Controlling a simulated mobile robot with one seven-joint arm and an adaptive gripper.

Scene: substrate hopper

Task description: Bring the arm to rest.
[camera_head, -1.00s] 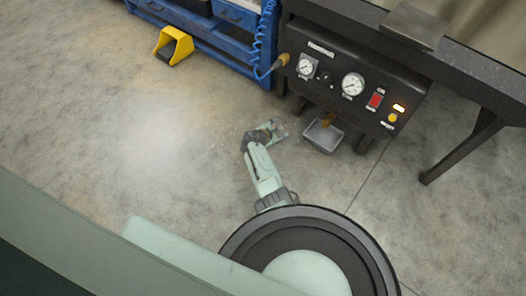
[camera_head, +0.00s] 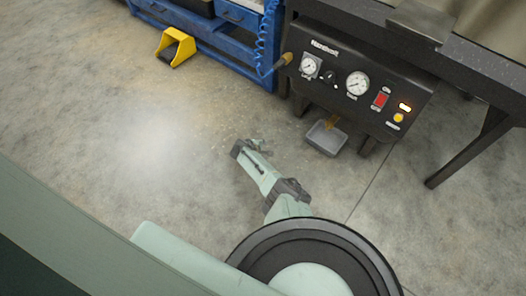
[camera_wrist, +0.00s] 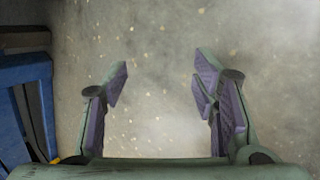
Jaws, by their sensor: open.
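My gripper (camera_wrist: 160,85) is open and empty in the wrist view, its two padded fingers spread apart over bare concrete floor. In the head view my arm reaches out over the floor from the bottom middle, and my gripper (camera_head: 262,146) is small and partly hidden at its far end. It is apart from the machine and the bench.
A black control panel (camera_head: 327,54) with gauges stands at the upper right, with a grey tray (camera_head: 326,138) below it. A blue bench frame (camera_head: 205,32) is at the top; it also shows in the wrist view (camera_wrist: 22,110). A yellow pedal (camera_head: 176,46) lies on the floor. The floor at left is clear.

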